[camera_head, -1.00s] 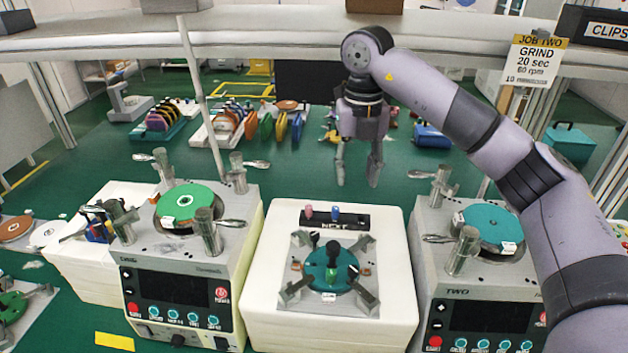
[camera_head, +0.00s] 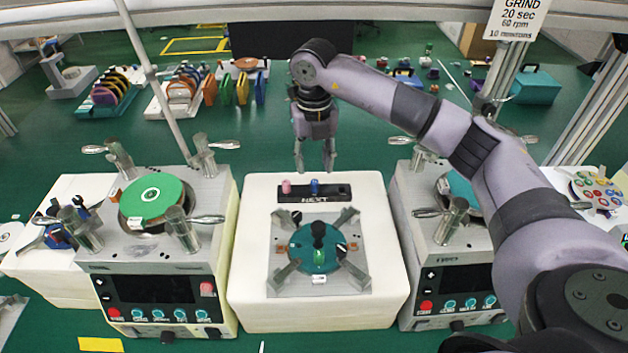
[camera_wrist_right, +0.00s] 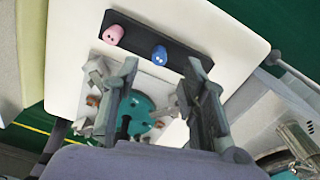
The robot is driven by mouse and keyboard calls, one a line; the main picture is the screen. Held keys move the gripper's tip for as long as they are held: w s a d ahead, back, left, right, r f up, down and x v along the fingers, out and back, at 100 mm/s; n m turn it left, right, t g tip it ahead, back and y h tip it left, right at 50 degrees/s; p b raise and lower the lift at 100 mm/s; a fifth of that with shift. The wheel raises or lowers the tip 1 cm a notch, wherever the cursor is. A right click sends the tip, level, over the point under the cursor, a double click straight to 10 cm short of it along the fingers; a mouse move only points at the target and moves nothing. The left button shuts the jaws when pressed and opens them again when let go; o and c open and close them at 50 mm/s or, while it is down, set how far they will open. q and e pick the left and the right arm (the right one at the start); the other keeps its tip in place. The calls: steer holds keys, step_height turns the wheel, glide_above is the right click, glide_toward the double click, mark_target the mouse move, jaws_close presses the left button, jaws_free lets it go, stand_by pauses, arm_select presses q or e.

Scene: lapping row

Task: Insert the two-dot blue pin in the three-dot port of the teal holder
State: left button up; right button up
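A blue pin (camera_head: 314,187) stands in the black rack marked NEXT (camera_head: 335,193), beside a pink pin (camera_head: 286,187). In the right wrist view the blue pin (camera_wrist_right: 159,54) shows dark dots on its top. My right gripper (camera_head: 315,168) is open and empty, pointing down behind the rack in the head view. My left gripper is not in view.
Lapping machines flank the white block (camera_head: 245,275), the left one with a green disc (camera_head: 153,199), the right one with a teal disc (camera_head: 460,190). Their posts and handles stick up. A shelf edge crosses above, with a thin pole at left.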

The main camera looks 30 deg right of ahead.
mark_target(314, 181)
steer(key=shift+s+f, duration=0.1)
steer(key=shift+f, duration=0.45)
steer(key=shift+f+p, duration=0.3)
steer(key=shift+p, duration=0.15)
step_height(314, 181, down, 4)
steer(key=shift+s+r+p, duration=0.1)
steer(key=shift+r+p, duration=0.05)
steer(key=shift+p, duration=0.85)
steer(key=shift+f, duration=0.5)
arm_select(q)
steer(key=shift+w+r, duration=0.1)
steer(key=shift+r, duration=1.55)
arm_select(e)
jaws_close()
